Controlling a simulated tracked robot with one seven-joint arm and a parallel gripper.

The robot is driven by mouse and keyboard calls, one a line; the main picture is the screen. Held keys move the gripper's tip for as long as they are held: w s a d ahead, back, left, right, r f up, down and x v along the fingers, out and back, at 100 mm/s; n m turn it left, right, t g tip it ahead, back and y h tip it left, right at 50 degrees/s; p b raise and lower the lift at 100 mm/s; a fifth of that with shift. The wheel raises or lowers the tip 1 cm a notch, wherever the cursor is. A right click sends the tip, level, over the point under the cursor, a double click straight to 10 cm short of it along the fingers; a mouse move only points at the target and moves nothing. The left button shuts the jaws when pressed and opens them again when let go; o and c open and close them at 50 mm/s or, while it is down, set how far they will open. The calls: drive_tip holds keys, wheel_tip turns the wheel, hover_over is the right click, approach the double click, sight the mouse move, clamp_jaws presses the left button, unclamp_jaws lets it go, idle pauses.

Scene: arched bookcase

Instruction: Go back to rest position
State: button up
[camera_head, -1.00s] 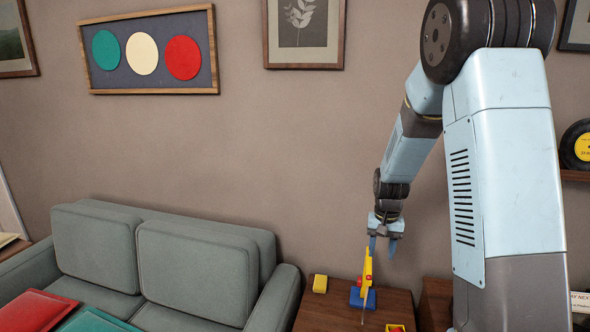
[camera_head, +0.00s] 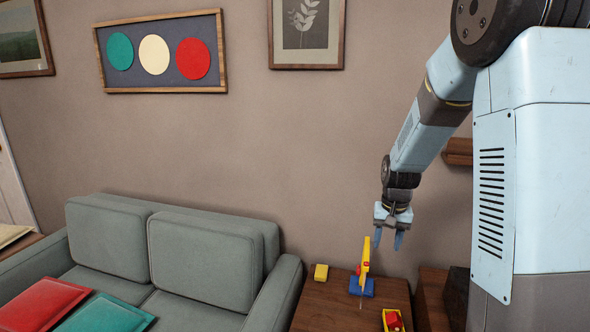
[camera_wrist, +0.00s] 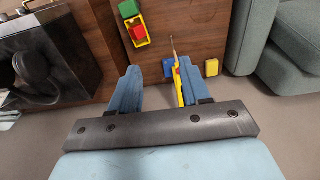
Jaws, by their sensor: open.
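My gripper (camera_head: 388,238) hangs from my arm, fingers pointing down, above the wooden side table (camera_head: 325,308). Its two blue fingers are apart with nothing held between them. In the wrist view the open gripper (camera_wrist: 158,90) is seen from above, over the table's edge. A thin yellow upright piece (camera_head: 364,262) with a red part stands on a blue block (camera_head: 361,287) on the table. In the wrist view the yellow piece (camera_wrist: 179,82) lies beside the right finger in the picture; I cannot tell whether they touch.
A small yellow block (camera_head: 321,272) and a yellow tray (camera_head: 385,316) with a red block (camera_head: 394,321) are on the table. The wrist view adds a green block (camera_wrist: 129,9). A dark box (camera_wrist: 40,65) is nearby.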

drive_tip(key=s+a+r+n+t, duration=0.1)
drive_tip(key=s+r+t, duration=0.2)
drive_tip(key=s+r, duration=1.05)
drive_tip(key=s+r+n+t, duration=0.1)
drive_tip(key=s+r+t, duration=0.1)
drive_tip(key=s+r, duration=0.5)
drive_tip(key=s, duration=0.5)
drive_tip(key=shift+s+a+n, duration=0.15)
drive_tip(key=shift+a+n, duration=0.25)
idle(0.7)
